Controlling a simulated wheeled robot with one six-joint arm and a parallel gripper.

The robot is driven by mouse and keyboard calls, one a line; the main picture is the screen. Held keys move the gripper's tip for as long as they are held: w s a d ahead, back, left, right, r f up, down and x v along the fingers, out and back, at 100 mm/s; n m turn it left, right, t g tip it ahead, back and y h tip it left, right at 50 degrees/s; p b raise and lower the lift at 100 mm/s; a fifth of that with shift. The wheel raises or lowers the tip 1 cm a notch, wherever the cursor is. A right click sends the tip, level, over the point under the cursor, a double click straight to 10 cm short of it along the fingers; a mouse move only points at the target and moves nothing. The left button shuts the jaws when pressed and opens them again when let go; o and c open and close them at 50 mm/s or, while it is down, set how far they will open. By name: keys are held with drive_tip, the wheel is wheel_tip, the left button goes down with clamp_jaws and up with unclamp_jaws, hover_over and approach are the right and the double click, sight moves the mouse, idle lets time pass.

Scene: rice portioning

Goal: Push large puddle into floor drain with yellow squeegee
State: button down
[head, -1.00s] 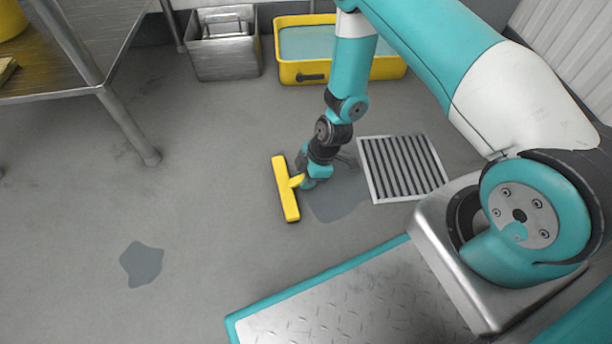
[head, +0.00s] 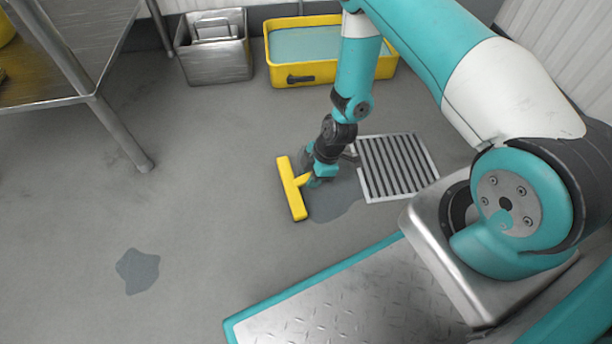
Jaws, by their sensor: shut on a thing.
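The yellow squeegee (head: 293,190) has its long head down at the floor. My gripper (head: 315,177) is shut on the squeegee's short handle, to the right of the head. The large dark puddle (head: 337,200) lies right of the squeegee head, partly hidden under my gripper and wrist. The puddle reaches toward the left side of the floor drain (head: 398,168), a square slotted grate in a pale frame. Whether the puddle touches the frame is hard to tell behind my arm. A smaller puddle (head: 138,270) lies apart at the lower left.
A yellow tub (head: 380,68) of liquid and a metal bin (head: 215,62) stand at the back wall. A metal table (head: 60,95) with a leg on the floor is at upper left.

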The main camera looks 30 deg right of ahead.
drive_tip(key=shift+d, duration=0.3)
drive_tip(key=shift+s+d+p, duration=0.2)
drive_tip(key=shift+d+p, duration=0.1)
drive_tip(key=shift+d, duration=0.95)
drive_tip(key=shift+s+d+p, duration=0.25)
drive_tip(key=shift+d, duration=1)
drive_tip(key=shift+s+d+p, duration=0.2)
drive_tip(key=shift+d+p, duration=0.1)
drive_tip(key=shift+d, duration=0.95)
drive_tip(key=shift+s+d+p, duration=0.15)
drive_tip(key=shift+d+p, duration=0.05)
drive_tip(key=shift+d, duration=0.75)
drive_tip(key=shift+s+d+p, duration=0.15)
drive_tip(key=shift+d, duration=0.75)
drive_tip(key=shift+d, duration=0.1)
drive_tip(key=shift+s+d, duration=0.15)
drive_tip(key=shift+d, duration=0.75)
drive_tip(key=shift+s+d, duration=0.15)
drive_tip(key=shift+d, duration=0.75)
drive_tip(key=shift+s+d+f, duration=0.1)
drive_tip(key=shift+s+d, duration=0.1)
drive_tip(key=shift+d, duration=0.8)
drive_tip(key=shift+s+d, duration=0.15)
drive_tip(key=shift+d, duration=0.8)
drive_tip(key=shift+d, duration=0.1)
